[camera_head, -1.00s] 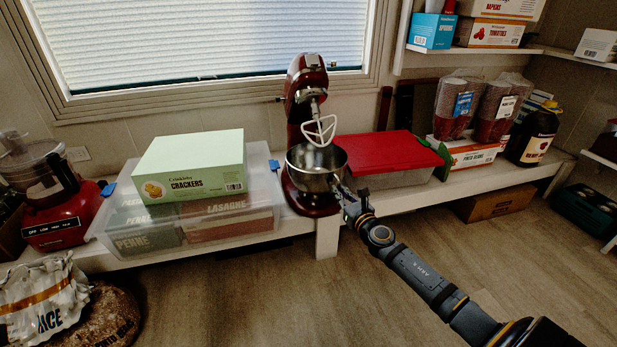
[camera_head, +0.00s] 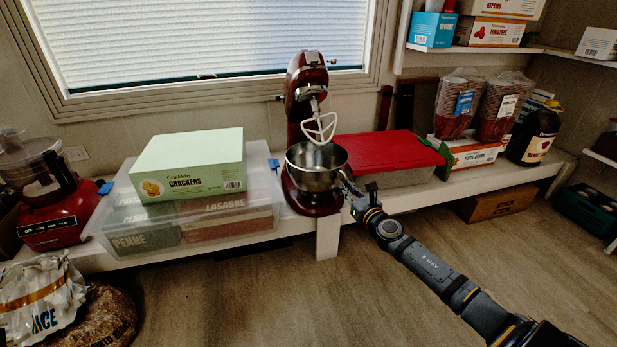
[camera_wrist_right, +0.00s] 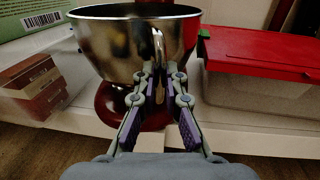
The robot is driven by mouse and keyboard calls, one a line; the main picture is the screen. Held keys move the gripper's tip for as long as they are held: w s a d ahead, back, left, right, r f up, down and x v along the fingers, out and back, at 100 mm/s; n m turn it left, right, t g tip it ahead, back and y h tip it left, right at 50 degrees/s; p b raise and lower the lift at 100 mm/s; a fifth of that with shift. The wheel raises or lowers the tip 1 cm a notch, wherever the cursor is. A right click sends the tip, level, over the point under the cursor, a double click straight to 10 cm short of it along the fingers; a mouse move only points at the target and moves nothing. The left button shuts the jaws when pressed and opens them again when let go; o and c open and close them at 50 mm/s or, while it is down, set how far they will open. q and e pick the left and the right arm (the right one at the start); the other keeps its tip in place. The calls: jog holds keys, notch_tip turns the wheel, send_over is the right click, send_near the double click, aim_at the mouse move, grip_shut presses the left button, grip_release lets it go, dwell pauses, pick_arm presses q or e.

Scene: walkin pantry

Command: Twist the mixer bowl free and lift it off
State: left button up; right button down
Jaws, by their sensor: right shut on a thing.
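The steel mixer bowl (camera_head: 316,168) sits upright on the base of the red stand mixer (camera_head: 304,88). The mixer head is tilted up, and its white beater (camera_head: 321,127) hangs above the bowl. My right gripper (camera_head: 346,185) reaches the bowl's right side from the lower right. In the right wrist view the bowl (camera_wrist_right: 112,42) fills the upper middle, and my right gripper (camera_wrist_right: 160,72) is shut on its upright handle (camera_wrist_right: 159,48). The bowl's foot is partly hidden behind the fingers there. My left gripper is not in view.
A clear bin with a red lid (camera_head: 385,150) stands close on the right. A clear bin (camera_head: 262,212) carrying a green cracker box (camera_head: 190,165) stands on the left. A window blind (camera_head: 200,35) is behind.

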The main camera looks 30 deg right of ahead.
jog(key=shift+d, duration=0.25)
jog(key=c, duration=1.4)
grip_release()
jog(key=shift+o, duration=0.2)
jog(key=s+a, duration=0.1)
jog(key=s, duration=0.6)
jog(key=shift+s, duration=0.2)
